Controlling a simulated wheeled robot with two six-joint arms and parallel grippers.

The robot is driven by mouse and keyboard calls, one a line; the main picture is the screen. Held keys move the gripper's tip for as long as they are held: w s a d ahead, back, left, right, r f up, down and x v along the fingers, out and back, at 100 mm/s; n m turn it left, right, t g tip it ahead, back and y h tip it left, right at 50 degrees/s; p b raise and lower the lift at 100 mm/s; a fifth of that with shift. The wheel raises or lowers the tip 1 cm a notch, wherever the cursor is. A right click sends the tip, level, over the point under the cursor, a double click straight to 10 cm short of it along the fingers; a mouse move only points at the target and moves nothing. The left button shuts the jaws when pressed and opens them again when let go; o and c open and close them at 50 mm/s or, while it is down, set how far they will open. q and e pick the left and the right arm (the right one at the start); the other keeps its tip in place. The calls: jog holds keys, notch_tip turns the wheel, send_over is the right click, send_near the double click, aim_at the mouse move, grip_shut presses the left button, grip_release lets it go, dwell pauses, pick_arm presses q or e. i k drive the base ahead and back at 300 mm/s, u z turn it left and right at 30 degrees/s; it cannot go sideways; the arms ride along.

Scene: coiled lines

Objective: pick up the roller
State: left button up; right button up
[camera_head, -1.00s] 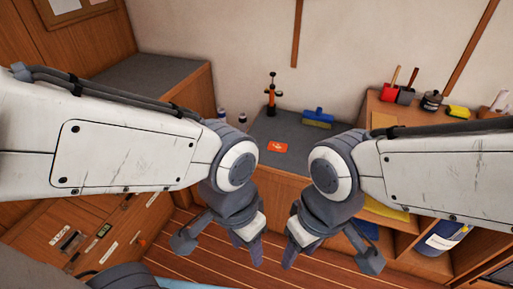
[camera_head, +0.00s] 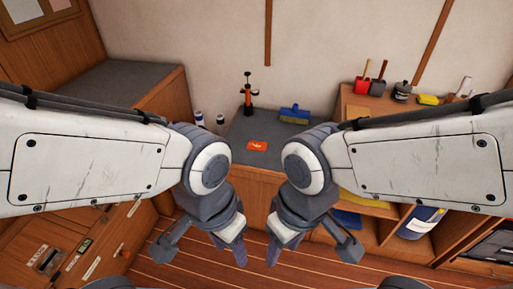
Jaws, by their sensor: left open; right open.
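No object is clearly recognisable as the roller. A pale piece with a wooden-coloured handle (camera_head: 461,87) at the far right end of the shelf top could be it, but it is too small to tell. A blue-backed brush-like tool (camera_head: 294,114) lies on the grey-topped bench near the wall. My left gripper (camera_head: 230,251) is open and empty, pointing down over the floor in front of the bench. My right gripper (camera_head: 282,251) is open and empty beside it, a short gap to the right. Both are well short of the bench and shelf things.
The grey bench top (camera_head: 240,150) holds an orange card (camera_head: 257,146) and an orange-black pump (camera_head: 248,95). The wooden shelf unit (camera_head: 352,101) carries red and grey handled tools (camera_head: 362,86), a dark tin (camera_head: 402,91) and a yellow sponge (camera_head: 428,99). The plank floor (camera_head: 200,268) is clear.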

aim_at(385, 63)
jog(key=z, duration=0.3)
jog(key=k, duration=0.4)
jog(key=z, duration=1.35)
jog(key=i, duration=1.25)
jog(key=u, duration=0.65)
jog(key=i, duration=0.75)
jog(key=u, duration=1.1)
jog(key=i, duration=0.35)
jog(key=u, duration=0.25)
